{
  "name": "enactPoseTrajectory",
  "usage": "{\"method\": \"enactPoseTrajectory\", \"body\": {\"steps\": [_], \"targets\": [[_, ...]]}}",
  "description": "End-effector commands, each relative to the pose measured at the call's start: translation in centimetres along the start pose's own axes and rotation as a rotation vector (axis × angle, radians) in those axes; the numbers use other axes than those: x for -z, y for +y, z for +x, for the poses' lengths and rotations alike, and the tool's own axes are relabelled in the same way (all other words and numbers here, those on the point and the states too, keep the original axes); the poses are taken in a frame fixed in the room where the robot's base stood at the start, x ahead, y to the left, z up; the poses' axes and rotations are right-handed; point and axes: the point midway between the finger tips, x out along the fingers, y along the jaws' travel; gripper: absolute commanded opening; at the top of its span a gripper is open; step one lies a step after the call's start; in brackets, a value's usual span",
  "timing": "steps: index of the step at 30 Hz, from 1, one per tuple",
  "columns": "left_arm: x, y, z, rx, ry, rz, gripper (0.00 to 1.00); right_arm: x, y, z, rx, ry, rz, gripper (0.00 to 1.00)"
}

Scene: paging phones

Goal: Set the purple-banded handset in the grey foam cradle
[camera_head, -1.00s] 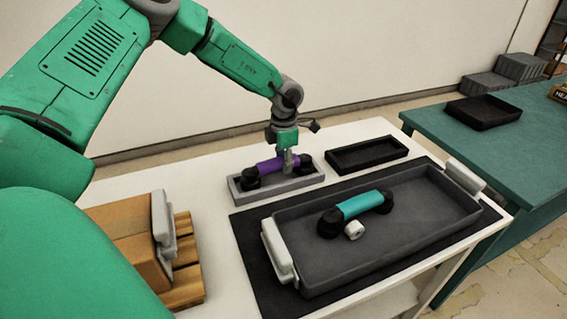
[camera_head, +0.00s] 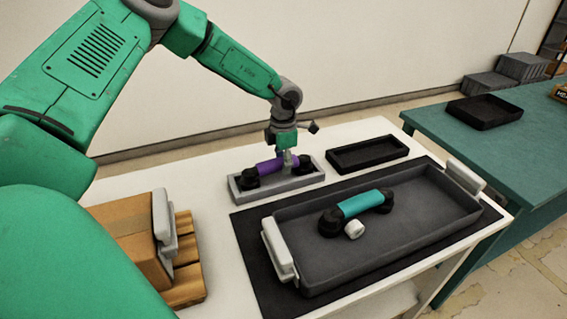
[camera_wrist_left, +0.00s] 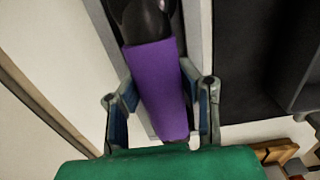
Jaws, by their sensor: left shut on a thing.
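The purple-banded handset (camera_head: 268,166) lies lengthwise in the grey foam cradle (camera_head: 292,184) at the back of the white table, its black ends inside the cradle's rim. My left gripper (camera_head: 287,158) comes down on it from above and is shut on its purple band. In the left wrist view the band (camera_wrist_left: 158,88) sits between the two fingers (camera_wrist_left: 162,118), with one black end beyond. Whether the handset rests fully on the cradle floor is hard to tell. My right gripper is not in view.
A black tray (camera_head: 367,147) stands right of the cradle. A cardboard box (camera_head: 133,235) is at the left. A green table (camera_head: 535,140) stands at the right.

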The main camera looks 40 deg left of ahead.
Motion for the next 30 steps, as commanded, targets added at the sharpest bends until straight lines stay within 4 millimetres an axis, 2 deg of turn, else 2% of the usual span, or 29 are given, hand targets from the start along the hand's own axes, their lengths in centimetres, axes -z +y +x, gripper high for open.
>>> {"method": "enactPoseTrajectory", "body": {"steps": [3,4,5,16,30], "targets": [[0.0,0.1,0.3,0.001,-0.001,-0.001,0.00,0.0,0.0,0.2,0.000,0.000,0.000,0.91],[0.0,0.1,0.3,0.001,-0.001,-0.001,0.32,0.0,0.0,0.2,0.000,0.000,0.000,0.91],[0.0,0.1,0.3,0.001,-0.001,-0.001,0.38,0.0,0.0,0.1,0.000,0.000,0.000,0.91],[0.1,0.1,-0.2,0.001,0.000,-0.001,0.38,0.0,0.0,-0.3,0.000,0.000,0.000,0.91],[0.0,0.1,-4.0,0.000,0.000,0.000,0.38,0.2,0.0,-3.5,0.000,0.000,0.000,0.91]]}}
